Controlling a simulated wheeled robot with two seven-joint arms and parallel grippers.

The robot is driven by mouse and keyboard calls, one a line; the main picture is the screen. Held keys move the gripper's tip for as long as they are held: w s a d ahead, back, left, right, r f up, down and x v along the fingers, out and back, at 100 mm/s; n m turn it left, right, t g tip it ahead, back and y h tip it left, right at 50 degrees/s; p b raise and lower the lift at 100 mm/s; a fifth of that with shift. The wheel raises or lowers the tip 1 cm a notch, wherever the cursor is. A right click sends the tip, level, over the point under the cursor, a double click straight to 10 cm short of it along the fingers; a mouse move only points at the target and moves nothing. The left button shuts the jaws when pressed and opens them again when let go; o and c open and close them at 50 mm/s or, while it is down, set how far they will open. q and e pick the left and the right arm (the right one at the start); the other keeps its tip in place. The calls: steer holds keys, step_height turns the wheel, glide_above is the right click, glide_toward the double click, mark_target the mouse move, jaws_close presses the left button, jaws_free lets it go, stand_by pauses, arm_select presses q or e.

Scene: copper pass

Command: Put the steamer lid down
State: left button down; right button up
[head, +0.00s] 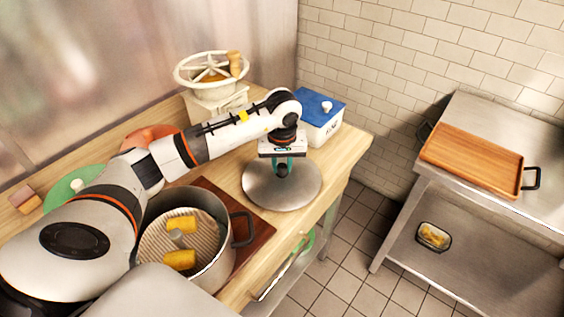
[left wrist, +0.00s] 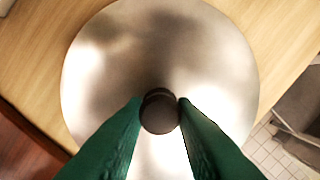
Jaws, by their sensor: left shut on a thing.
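The steamer lid (head: 283,190) is a round, shiny metal disc with a dark knob. It is at the right part of the wooden counter, level, on or just above the wood; I cannot tell if it touches. My left gripper (head: 283,168) comes down from above and is shut on the knob. In the left wrist view the green fingertips (left wrist: 160,115) press both sides of the dark knob, with the lid (left wrist: 110,70) spread out below. The steamer pot (head: 215,262) stands uncovered to the left, with yellow pieces on a ridged insert. My right gripper is not in view.
A blue-topped white box (head: 322,115) stands behind the lid. A white appliance with a spoked top (head: 211,72) is at the back. The counter (head: 345,163) ends just right of the lid. A steel table with a wooden tray (head: 472,160) stands across the tiled floor.

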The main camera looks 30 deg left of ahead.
mark_target(282, 179)
arm_select(q)
steer(key=shift+f, duration=0.15)
steer(key=c, duration=1.2)
jaws_free()
steer(key=shift+r, duration=0.45)
steer(key=r+b, duration=0.1)
steer(key=r, duration=0.2)
steer(key=r+b, duration=0.1)
steer(key=r, duration=0.3)
steer(key=s+d+r, duration=0.1)
steer(key=r, duration=0.3)
steer(key=shift+r+b, duration=0.2)
steer(key=shift+b, duration=0.2)
